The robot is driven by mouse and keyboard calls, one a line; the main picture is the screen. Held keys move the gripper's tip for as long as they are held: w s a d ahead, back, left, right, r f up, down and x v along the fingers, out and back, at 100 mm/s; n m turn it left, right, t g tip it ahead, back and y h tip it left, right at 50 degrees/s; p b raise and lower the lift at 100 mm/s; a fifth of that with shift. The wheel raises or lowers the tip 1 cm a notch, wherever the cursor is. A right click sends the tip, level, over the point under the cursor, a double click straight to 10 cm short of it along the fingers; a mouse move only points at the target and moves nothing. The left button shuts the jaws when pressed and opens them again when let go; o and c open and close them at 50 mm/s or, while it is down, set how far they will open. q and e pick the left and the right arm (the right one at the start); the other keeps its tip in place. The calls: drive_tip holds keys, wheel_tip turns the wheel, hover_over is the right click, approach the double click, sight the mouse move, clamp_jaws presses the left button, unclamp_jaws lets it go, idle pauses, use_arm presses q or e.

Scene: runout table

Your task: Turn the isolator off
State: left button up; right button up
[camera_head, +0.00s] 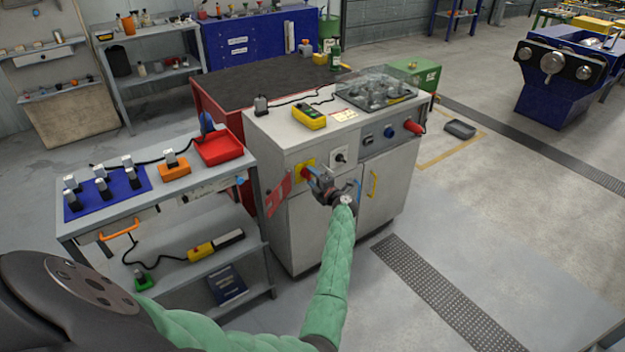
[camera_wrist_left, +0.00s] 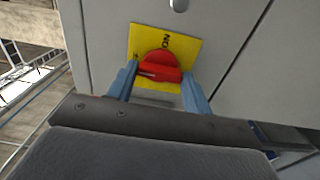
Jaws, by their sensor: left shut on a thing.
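The isolator is a red rotary knob (camera_wrist_left: 158,67) on a yellow plate (camera_wrist_left: 180,45) on the front of a light grey cabinet (camera_head: 310,235). The word ON shows on the plate near its upper edge, beside the knob. The plate also shows in the head view (camera_head: 298,170), partly covered by my gripper. My left gripper (camera_head: 311,176) is at the knob, with its blue fingers on either side of it. In the left wrist view the gripper (camera_wrist_left: 158,85) is shut on the knob. The knob's exact angle is hard to read. My right gripper is out of view.
A red tag or panel (camera_head: 278,194) is left of the plate. A socket (camera_head: 340,156) and a yellow handle (camera_head: 373,184) are to its right. A yellow meter (camera_head: 309,117) lies on the cabinet top.

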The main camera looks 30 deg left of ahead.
use_arm(q)
drive_tip(key=shift+f, duration=0.2)
drive_tip(key=o, duration=0.9)
drive_tip(key=shift+o, duration=0.4)
drive_tip(key=shift+r, duration=0.1)
drive_tip(key=shift+r+m+p, duration=0.2)
drive_tip(key=shift+m+p, duration=0.1)
drive_tip(key=shift+p, duration=0.15)
drive_tip(key=m+p, duration=0.5)
drive_tip(key=p, duration=0.1)
drive_tip(key=m+p, duration=0.6)
drive_tip(key=shift+a+r+m, duration=0.1)
drive_tip(key=shift+r+m, duration=0.1)
drive_tip(key=shift+m, duration=0.1)
drive_tip(key=shift+f+m+p, duration=0.2)
drive_tip(key=shift+m+p, duration=0.55)
drive_tip(key=shift+m, duration=0.45)
drive_tip(key=shift+m+p, duration=0.5)
drive_tip(key=shift+m, duration=0.5)
